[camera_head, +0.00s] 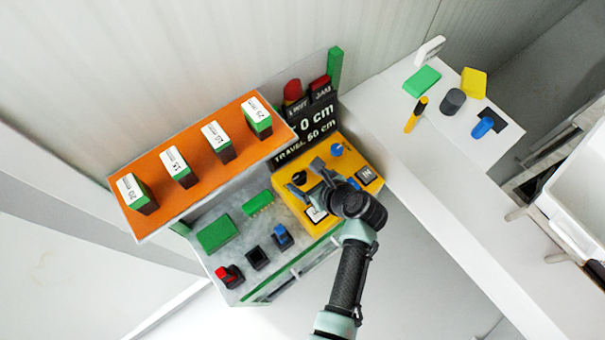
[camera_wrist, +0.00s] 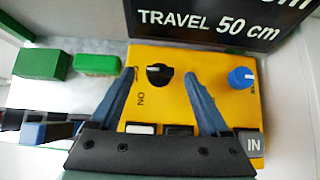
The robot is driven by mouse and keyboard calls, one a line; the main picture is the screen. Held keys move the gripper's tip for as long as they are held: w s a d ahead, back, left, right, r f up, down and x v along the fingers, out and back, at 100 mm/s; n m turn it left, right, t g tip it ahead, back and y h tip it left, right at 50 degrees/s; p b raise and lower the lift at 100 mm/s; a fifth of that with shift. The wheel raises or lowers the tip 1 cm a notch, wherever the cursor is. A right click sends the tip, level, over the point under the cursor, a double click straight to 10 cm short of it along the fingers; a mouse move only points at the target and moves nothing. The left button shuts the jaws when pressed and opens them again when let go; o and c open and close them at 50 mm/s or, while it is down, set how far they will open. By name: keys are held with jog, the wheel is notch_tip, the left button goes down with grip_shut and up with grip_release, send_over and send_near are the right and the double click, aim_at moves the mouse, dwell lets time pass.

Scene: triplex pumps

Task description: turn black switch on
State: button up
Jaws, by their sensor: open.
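The black switch (camera_wrist: 158,74) is a round rotary knob with a white mark, on the yellow panel (camera_wrist: 205,65). The word ON is printed beside it, toward my gripper. In the head view the black switch (camera_head: 299,178) sits at the panel's left part, just beyond my gripper (camera_head: 312,178). In the wrist view my gripper (camera_wrist: 157,80) is open, with one blue-grey finger on each side of the knob in the picture. Nothing is held between the fingers. I cannot tell whether either finger touches the knob.
A blue knob (camera_wrist: 241,77) is on the same panel, right of the fingers. A black display board (camera_head: 305,125) stands behind the panel. Green blocks (camera_wrist: 42,64) lie to the left. An orange shelf (camera_head: 190,150) with several labelled boxes overhangs the left side. A white counter (camera_head: 400,140) is at right.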

aim_at(299, 178)
jog(key=shift+x, duration=1.2)
jog(key=shift+r, duration=0.1)
jog(key=shift+c, duration=0.3)
grip_shut()
